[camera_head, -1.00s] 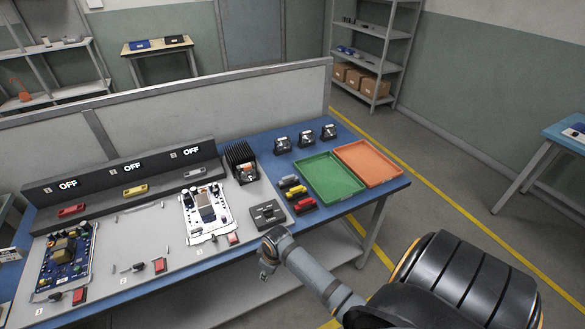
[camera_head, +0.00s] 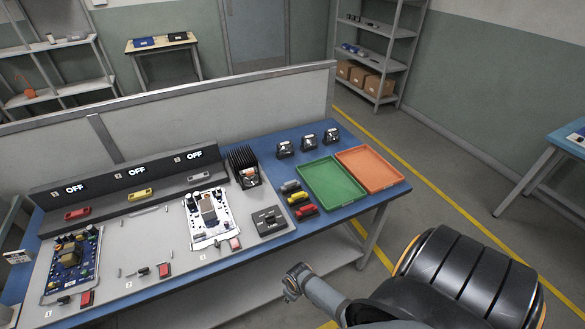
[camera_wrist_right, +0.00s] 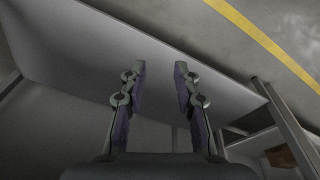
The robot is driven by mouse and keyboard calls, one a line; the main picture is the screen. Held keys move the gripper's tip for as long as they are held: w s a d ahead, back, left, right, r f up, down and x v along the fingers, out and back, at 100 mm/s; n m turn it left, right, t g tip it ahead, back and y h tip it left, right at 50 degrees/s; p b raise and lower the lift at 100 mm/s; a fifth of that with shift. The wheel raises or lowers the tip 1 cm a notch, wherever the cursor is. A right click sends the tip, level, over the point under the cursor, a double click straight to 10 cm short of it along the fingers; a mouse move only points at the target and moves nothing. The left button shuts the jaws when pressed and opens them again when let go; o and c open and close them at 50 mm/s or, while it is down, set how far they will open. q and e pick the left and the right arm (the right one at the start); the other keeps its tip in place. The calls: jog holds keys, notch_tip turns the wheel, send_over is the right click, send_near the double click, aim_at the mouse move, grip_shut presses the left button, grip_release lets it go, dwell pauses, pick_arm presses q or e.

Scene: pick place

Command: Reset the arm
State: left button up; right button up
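My right arm comes in from the lower right in the head view. Its gripper (camera_head: 291,283) is in front of the table's front edge, apart from the table and everything on it. In the right wrist view the right gripper (camera_wrist_right: 160,68) has its two fingers apart with nothing between them. Below it show a grey panel and the floor. My left gripper is in neither view.
The blue table (camera_head: 350,205) carries a green tray (camera_head: 333,202), an orange tray (camera_head: 372,190), two circuit boards (camera_head: 48,285) and a grey back panel with OFF displays (camera_head: 137,172). The floor right of the table is clear.

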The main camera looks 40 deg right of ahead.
jog(key=s+f+m, duration=0.1)
jog(key=s+f, duration=0.6)
jog(key=s, duration=0.5)
jog(key=s+f+m, duration=0.1)
jog(key=s+f, duration=0.5)
jog(key=s, duration=0.7)
jog(key=shift+d+f+g+h, duration=0.3)
jog(key=shift+d+f+h, duration=0.05)
jog(key=shift+d+h, duration=0.05)
